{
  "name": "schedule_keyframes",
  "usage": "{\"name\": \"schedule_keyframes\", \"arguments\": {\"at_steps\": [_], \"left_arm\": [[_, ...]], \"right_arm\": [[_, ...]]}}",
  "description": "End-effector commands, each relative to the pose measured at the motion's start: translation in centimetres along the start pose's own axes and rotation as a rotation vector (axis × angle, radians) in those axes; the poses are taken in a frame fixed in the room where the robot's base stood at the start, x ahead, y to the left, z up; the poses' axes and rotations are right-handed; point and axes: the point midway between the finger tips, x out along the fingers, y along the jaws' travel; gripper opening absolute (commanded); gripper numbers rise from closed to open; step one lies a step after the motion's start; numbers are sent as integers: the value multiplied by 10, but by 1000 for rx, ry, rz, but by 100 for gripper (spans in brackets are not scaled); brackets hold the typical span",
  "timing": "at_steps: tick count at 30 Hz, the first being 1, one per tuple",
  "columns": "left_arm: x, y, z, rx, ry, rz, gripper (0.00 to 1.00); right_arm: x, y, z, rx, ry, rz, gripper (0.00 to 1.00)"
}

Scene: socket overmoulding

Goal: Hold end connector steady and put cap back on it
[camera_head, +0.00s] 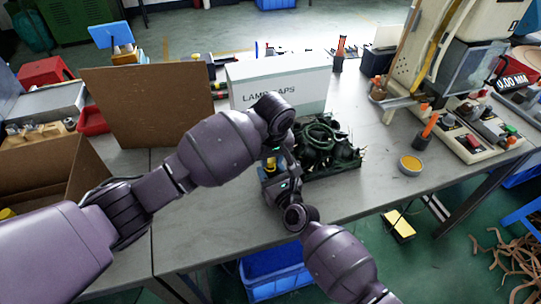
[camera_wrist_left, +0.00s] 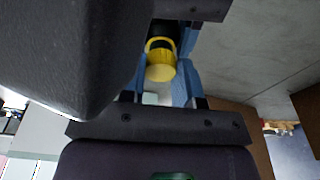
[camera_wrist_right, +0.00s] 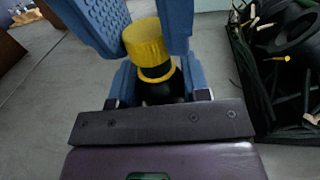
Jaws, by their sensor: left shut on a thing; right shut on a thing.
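The end connector (camera_wrist_right: 160,88) is a black body with a yellow ring, seen in the right wrist view. My right gripper (camera_wrist_right: 157,78) is shut on its black body between blue fingers. The yellow cap (camera_wrist_right: 146,40) lies in line with the connector's end, with a black band between cap and ring. My left gripper (camera_wrist_left: 163,75) is shut on the cap (camera_wrist_left: 161,69), its blue fingers on either side. Whether the cap is fully seated cannot be told. In the head view, both grippers meet above the table, and only a bit of yellow (camera_head: 271,163) shows between them.
A tray of black cables (camera_head: 325,148) sits close beside the grippers, right in the head view. A white lamp caps box (camera_head: 278,82) stands behind. A cardboard panel (camera_head: 150,105) stands at left. A small yellow-filled dish (camera_head: 410,164) is at right. The table's front is clear.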

Motion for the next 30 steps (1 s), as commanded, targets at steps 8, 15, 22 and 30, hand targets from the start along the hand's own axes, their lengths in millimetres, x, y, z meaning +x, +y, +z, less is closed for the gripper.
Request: {"name": "schedule_keyframes", "arguments": {"at_steps": [8,15,22,30], "left_arm": [[5,0,1,-1,-1,0,9],[7,0,1,1,-1,0,9],[8,-1,1,175,-1,26,9],[7,-1,0,581,0,88,9]], "right_arm": [[0,0,0,0,1,0,0],[0,0,0,0,1,0,0],[0,0,0,0,1,0,0],[0,0,0,0,1,0,0]]}}
